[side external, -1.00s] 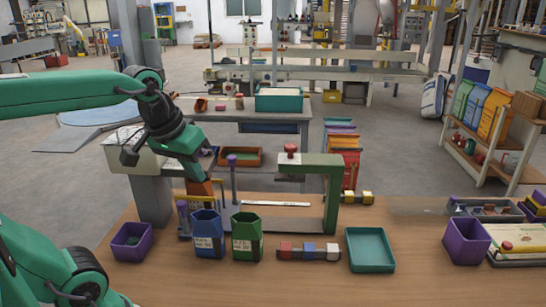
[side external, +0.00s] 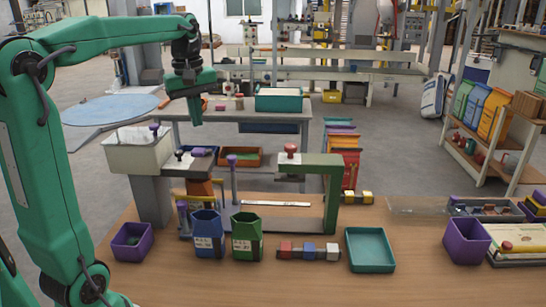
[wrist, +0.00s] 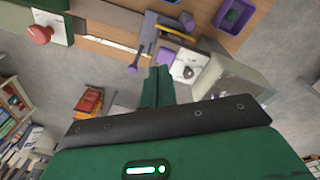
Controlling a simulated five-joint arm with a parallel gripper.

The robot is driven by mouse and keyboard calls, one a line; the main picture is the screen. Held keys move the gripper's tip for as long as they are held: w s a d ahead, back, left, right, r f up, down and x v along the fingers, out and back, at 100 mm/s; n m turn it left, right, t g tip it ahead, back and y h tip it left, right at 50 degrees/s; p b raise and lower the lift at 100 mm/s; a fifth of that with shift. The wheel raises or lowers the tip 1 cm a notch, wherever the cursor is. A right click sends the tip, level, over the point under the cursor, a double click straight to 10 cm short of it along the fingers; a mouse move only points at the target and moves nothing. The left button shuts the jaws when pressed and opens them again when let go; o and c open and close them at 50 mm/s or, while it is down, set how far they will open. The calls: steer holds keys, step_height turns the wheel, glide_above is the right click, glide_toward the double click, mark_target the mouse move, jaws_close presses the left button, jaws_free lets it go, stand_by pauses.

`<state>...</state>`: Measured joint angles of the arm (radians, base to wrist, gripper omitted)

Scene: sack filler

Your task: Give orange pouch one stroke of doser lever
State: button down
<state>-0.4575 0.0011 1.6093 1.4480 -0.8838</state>
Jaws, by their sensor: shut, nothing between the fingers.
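An orange pouch (side external: 202,189) stands upright under the doser, partly hidden behind the blue pouch (side external: 208,236). The doser has a pale hopper (side external: 138,152) on a grey column and a dark-knobbed spout block (side external: 188,165). Purple-knobbed levers stand near it, one right of the spout (side external: 231,162) and one lower at the left (side external: 182,207); I cannot tell which is the doser lever. My gripper (side external: 196,122) is shut and empty, raised above the spout block. In the wrist view my gripper (wrist: 159,72) points past a purple-knobbed lever (wrist: 133,68) and the dark-knobbed block (wrist: 188,72).
A green pouch (side external: 247,238) stands beside the blue one. A green press frame (side external: 332,195) with a red knob stands right of the doser. A purple bin (side external: 131,243), coloured blocks (side external: 308,252) and a teal tray (side external: 370,262) are along the front.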

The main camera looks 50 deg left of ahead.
mark_target(199, 150)
steer(key=shift+w+a+n, duration=0.2)
steer(key=shift+a+n, duration=0.3)
steer(key=shift+a, duration=0.2)
steer(key=shift+f, duration=0.1)
steer(key=shift+a+f, duration=0.2)
steer(key=shift+f, duration=1.45)
steer(key=shift+a+f, duration=0.15)
steer(key=shift+f, duration=1.5)
steer(key=shift+f, duration=0.1)
